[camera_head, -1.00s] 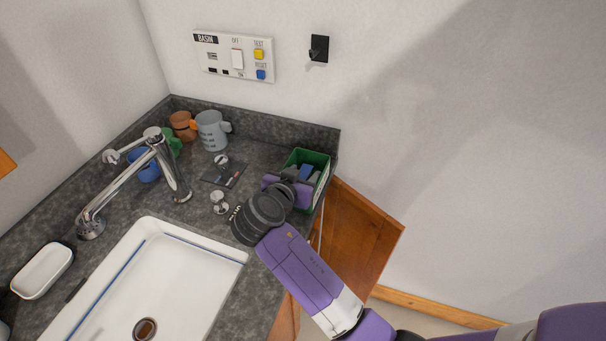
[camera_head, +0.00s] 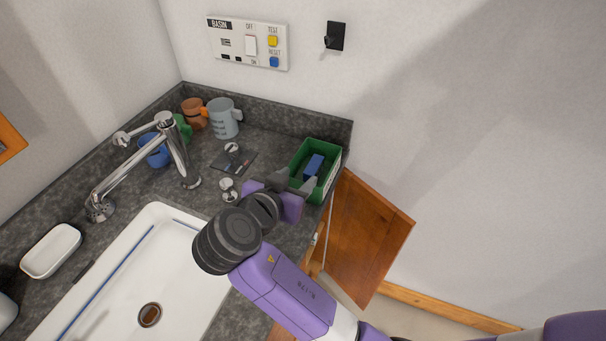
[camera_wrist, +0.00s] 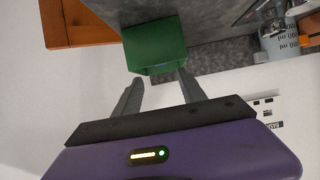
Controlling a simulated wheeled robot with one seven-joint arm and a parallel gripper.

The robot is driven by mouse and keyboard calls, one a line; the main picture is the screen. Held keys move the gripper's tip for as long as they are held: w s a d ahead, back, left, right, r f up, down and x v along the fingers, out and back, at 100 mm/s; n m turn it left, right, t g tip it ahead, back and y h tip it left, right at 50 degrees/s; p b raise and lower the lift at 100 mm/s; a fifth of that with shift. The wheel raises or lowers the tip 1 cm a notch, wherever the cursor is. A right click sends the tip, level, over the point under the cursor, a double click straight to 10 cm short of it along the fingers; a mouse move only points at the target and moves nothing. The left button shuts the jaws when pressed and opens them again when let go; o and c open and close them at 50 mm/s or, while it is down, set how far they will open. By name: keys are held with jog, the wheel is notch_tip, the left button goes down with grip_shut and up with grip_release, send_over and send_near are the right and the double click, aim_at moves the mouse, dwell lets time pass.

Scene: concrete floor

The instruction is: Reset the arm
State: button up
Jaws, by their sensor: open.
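My arm, purple with dark joints, reaches over the counter from the lower right in the head view. My gripper (camera_head: 295,186) is open, its two grey fingers apart with nothing between them. It is just in front of a green box (camera_head: 325,186) that stands at the counter's right back corner. A blue block (camera_head: 313,165) lies inside the box. In the wrist view, the fingers of my gripper (camera_wrist: 158,92) point toward the green box (camera_wrist: 155,45), with a gap between them and it.
A white sink (camera_head: 110,300) with a chrome faucet (camera_head: 180,160) is at the left. A grey mug (camera_head: 224,120), a blue cup (camera_head: 153,150) and a brown cup (camera_head: 194,113) stand at the back. A wooden cabinet door (camera_head: 368,240) hangs open at the right.

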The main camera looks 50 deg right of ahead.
jog(key=shift+s+a+r, duration=0.15)
jog(key=shift+a, duration=0.2)
dwell(0.4)
